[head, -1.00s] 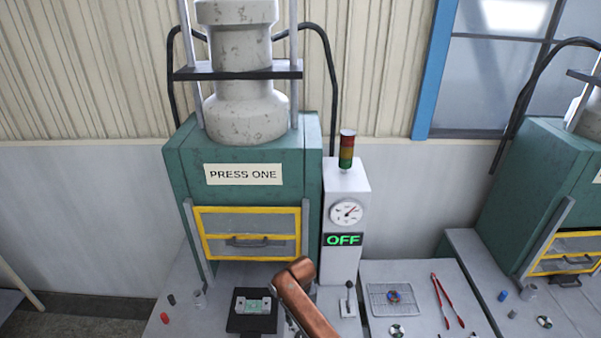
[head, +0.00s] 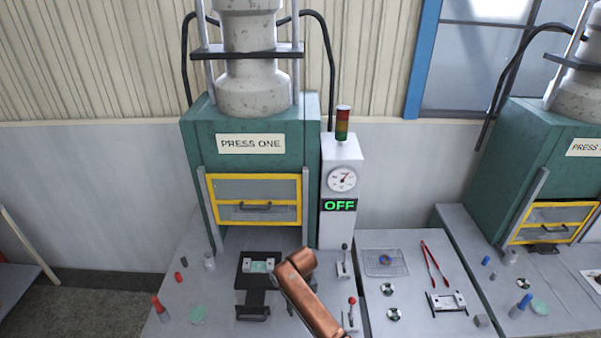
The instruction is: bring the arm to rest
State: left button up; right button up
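A copper-coloured link of one of my arms (head: 305,290) reaches up from the bottom edge, just right of the middle, in front of the bench. Its rounded end stands beside the black fixture (head: 253,298). I cannot tell from this link which arm it is. Neither gripper shows in the head view, so what they hold cannot be seen. The link hides part of the bench between the fixture and the levers.
Red-knobbed lever (head: 351,312), wire rack (head: 385,262) and red tongs (head: 434,265) lie to the right. A second press (head: 540,160) stands far right.

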jog(key=s+d+f+m+t+y, duration=0.1)
jog(key=s+d+f, duration=0.4)
jog(key=s+d, duration=0.35)
jog(key=s+d+f+m+t+y, duration=0.1)
jog(key=s+d+f, duration=0.3)
jog(key=s+d, duration=0.45)
jog(key=s+d+r+t+h, duration=0.1)
jog(key=s+d+r, duration=0.3)
jog(key=s+d, duration=0.55)
jog(key=s+d+r+t+h, duration=0.1)
jog(key=s+d+r+h, duration=0.15)
jog(key=s+d, duration=0.65)
notch_tip(320, 180, down, 36)
jog(key=s+a+g+y+b, duration=0.1)
jog(key=s+a+g+b, duration=0.1)
jog(key=b, duration=0.7)
pick_arm(q)
notch_tip(320, 180, down, 17)
jog(key=s+b, duration=0.1)
jog(key=b, duration=0.7)
jog(key=shift+s+f, duration=0.15)
jog(key=shift+s, duration=0.15)
pick_arm(e)
jog(key=s+f, duration=1)
jog(key=f, duration=0.4)
jog(key=s+f+g, duration=0.1)
jog(key=s+f, duration=0.9)
jog(key=f, duration=0.3)
jog(key=shift+f+n, duration=0.3)
jog(key=shift+f, duration=0.1)
